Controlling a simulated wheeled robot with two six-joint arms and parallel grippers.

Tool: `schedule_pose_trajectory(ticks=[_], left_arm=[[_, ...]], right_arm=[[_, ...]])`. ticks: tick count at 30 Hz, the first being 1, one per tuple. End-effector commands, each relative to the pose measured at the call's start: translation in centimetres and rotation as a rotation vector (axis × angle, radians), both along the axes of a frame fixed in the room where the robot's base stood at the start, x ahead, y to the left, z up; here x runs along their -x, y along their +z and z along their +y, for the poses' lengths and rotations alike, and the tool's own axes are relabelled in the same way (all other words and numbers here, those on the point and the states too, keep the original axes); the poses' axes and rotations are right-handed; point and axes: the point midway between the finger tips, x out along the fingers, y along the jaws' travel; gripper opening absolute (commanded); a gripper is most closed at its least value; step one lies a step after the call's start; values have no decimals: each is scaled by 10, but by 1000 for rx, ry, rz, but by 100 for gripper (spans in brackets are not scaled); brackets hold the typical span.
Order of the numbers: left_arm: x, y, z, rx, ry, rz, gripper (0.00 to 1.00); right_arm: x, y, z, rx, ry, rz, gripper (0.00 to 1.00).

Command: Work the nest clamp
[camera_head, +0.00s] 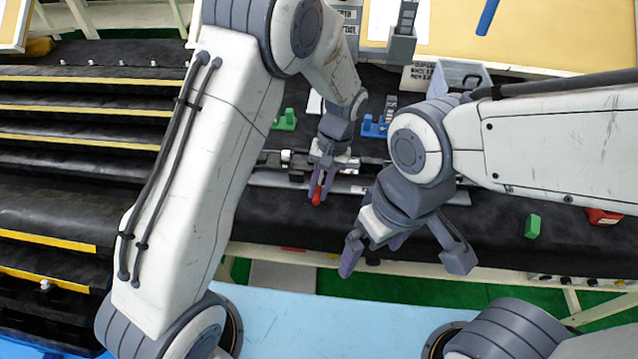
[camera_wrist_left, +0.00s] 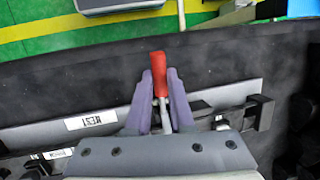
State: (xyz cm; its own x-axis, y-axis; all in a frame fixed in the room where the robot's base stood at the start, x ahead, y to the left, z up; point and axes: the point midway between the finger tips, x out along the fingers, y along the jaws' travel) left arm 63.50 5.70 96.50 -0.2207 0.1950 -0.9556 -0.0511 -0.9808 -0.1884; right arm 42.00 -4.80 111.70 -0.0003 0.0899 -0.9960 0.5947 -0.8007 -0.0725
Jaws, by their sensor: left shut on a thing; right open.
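My left gripper (camera_head: 321,187) is shut on the red-handled clamp lever (camera_head: 316,199) at the grey nest fixture (camera_head: 270,180) on the dark bench. In the left wrist view the red grip (camera_wrist_left: 158,72) sticks out past the purple fingers (camera_wrist_left: 158,88), with its metal stem between them. A white label (camera_wrist_left: 91,119) reading NEST is on the fixture's plate. My fingers hide the lower part of the lever, and the wrist hides the clamp's base.
A green clip (camera_head: 285,120) and a blue clip (camera_head: 374,127) lie behind the fixture. A green block (camera_head: 532,226) and a red block (camera_head: 603,216) are at right. A grey bin (camera_head: 459,76) stands at the back. Stepped dark shelves (camera_head: 80,150) fill the left.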

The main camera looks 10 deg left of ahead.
Motion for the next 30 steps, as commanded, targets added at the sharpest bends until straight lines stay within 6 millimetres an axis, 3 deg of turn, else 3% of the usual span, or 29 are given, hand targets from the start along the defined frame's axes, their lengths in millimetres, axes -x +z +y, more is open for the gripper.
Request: schedule_pose_trajectory(ticks=[13,14,15,16,25,30], left_arm=[[-3,1,0,1,-1,0,0],[-3,1,0,1,-1,0,32],[-3,1,0,1,-1,1,47],[-3,1,0,1,-1,1,51],[-1,0,0,0,0,3,51],[1,-6,0,0,-1,-31,51]], right_arm=[[0,2,0,0,0,0,100],[0,2,0,0,0,0,100],[0,2,0,0,0,0,100],[0,2,0,0,0,0,100],[0,1,0,0,0,0,100],[0,-12,0,0,0,0,100]])
